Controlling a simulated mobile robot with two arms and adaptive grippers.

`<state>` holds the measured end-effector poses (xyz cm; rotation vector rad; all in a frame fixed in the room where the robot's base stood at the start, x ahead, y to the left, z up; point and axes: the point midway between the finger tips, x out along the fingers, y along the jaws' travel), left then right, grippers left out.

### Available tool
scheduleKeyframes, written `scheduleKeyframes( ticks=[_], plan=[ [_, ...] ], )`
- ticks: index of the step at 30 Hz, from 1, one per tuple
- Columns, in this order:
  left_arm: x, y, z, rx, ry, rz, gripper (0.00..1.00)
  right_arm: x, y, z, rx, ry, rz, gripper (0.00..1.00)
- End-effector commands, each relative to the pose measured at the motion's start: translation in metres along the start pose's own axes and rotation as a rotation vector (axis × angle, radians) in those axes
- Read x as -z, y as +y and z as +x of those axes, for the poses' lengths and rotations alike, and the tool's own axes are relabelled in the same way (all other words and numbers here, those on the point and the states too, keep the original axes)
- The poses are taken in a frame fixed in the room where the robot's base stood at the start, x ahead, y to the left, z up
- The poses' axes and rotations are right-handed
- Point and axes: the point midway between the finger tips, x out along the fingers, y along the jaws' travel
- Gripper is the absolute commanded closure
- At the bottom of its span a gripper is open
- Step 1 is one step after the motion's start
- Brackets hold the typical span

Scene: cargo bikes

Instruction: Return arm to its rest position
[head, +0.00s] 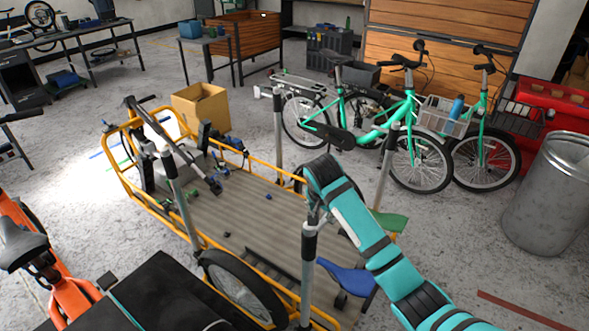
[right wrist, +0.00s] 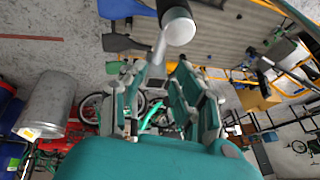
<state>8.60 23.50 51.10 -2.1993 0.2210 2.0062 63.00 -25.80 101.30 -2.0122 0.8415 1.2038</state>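My teal right arm (head: 372,243) comes in from the lower right of the head view and bends near the middle. Its right gripper (head: 317,212) is partly hidden there, beside the black top of a grey post. In the right wrist view the two fingers of the right gripper (right wrist: 158,98) stand apart with nothing held between them. A grey post (right wrist: 177,26) shows close by at the top of that view. My left arm and gripper are not in the head view.
A yellow-framed cargo bike (head: 235,215) with a slatted deck and upright posts lies under the arm. Green bikes (head: 405,150), a metal bin (head: 552,195) and a cardboard box (head: 200,108) stand beyond.

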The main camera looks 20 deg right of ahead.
Motion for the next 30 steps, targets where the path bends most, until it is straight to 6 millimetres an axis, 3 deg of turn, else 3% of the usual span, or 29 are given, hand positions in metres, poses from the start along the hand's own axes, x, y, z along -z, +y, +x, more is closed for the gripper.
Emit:
scheduleKeyframes(
  ticks=[4, 8, 13, 18, 24, 30],
  plan=[
    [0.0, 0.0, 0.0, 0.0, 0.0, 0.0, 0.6, -0.008, 0.004, 0.003, 0.002, -0.007, -0.024, 0.7],
    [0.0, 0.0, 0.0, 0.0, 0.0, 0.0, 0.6, -0.045, 0.027, 0.014, 0.014, -0.041, -0.143, 0.7],
    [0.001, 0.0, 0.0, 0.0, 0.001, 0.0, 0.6, -0.121, 0.085, 0.02, 0.062, -0.103, -0.408, 0.7],
    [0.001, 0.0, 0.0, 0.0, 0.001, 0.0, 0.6, -0.183, 0.15, 0.003, 0.114, -0.145, -0.66, 0.7],
    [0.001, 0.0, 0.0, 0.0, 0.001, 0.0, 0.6, -0.218, 0.202, -0.023, 0.148, -0.16, -0.846, 0.7],
    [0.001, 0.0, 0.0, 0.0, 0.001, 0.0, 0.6, -0.236, 0.234, -0.046, 0.168, -0.165, -0.965, 0.7]
  ],
)
